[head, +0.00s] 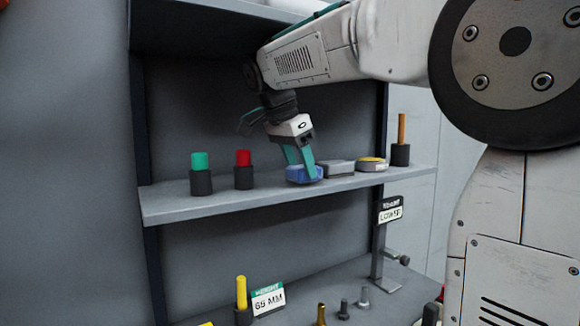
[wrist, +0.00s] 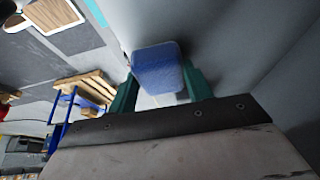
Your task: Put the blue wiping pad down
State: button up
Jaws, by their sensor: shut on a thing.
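The blue wiping pad (head: 303,174) is at the middle of the upper shelf (head: 240,201) in the head view, low at the shelf surface. Whether it touches the shelf is hard to tell. My gripper (head: 304,164) points down with its teal fingers on the pad. In the wrist view the blue pad (wrist: 158,69) sits between the two teal fingers of my gripper (wrist: 160,88), which is shut on it. The fingers hide part of the pad's sides.
A grey block (head: 339,169) stands just right of the pad, then a yellow-rimmed round item (head: 371,164) and an orange rod in a black holder (head: 401,145). Green (head: 200,172) and red (head: 243,170) capped pieces stand to the left. The shelf front is clear.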

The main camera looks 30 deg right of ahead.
aim_at(239, 167)
jog(key=w, duration=0.2)
jog(key=w+f, duration=0.1)
jog(key=w, duration=0.1)
jog(key=shift+w, duration=0.1)
jog(key=shift+c, duration=0.5)
jog(key=o, duration=1.2)
jog(key=shift+f, duration=0.1)
jog(key=shift+f, duration=0.2)
jog(key=shift+a+r, duration=0.25)
jog(key=shift+r, duration=0.3)
jog(key=a, duration=1.2)
